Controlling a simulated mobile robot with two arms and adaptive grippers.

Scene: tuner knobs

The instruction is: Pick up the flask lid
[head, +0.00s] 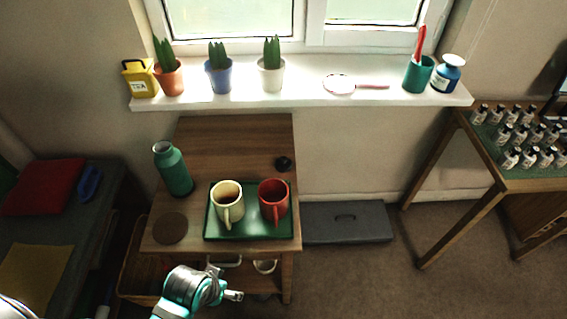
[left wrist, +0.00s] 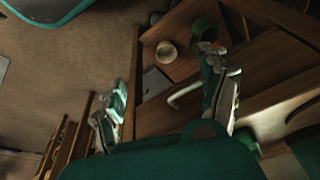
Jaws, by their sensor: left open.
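The flask lid, a small dark round piece (head: 284,163), lies on the wooden table (head: 235,135) near its right edge, behind the tray. The green flask (head: 173,169) stands at the table's left side, its top looking uncapped. My left gripper (head: 228,283) is in front of the table's near edge, well short of the lid and apart from it. In the left wrist view its two fingers (left wrist: 163,70) are spread with nothing between them. I cannot make out the lid in that view. My right gripper is not in view.
A green tray (head: 250,232) with a cream mug (head: 227,203) and a red mug (head: 273,199) stands between my left gripper and the lid. A brown round mat (head: 170,228) lies at front left. Bare tabletop surrounds the lid. The windowsill (head: 310,95) overhangs behind.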

